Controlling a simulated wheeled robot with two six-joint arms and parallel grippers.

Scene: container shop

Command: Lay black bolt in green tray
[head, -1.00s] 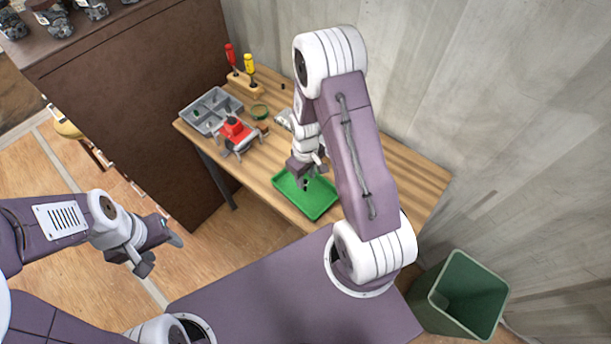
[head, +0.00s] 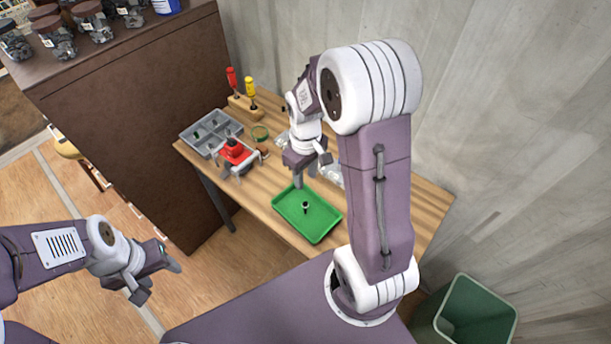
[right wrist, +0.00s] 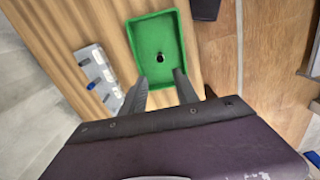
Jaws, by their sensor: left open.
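The black bolt (head: 305,207) lies in the green tray (head: 322,236), near its middle, apart from the walls. In the right wrist view the bolt (right wrist: 161,58) shows as a small dark piece with a light spot on the floor of the green tray (right wrist: 136,40). My right gripper (head: 306,180) is above the tray's back edge, clear of the bolt. In the right wrist view its fingers (right wrist: 161,88) are spread with nothing between them. My left gripper (head: 157,280) is open and empty, off to the left over the floor, away from the table.
A brown cabinet (head: 130,110) is at left; a green bin (head: 475,315) is at right.

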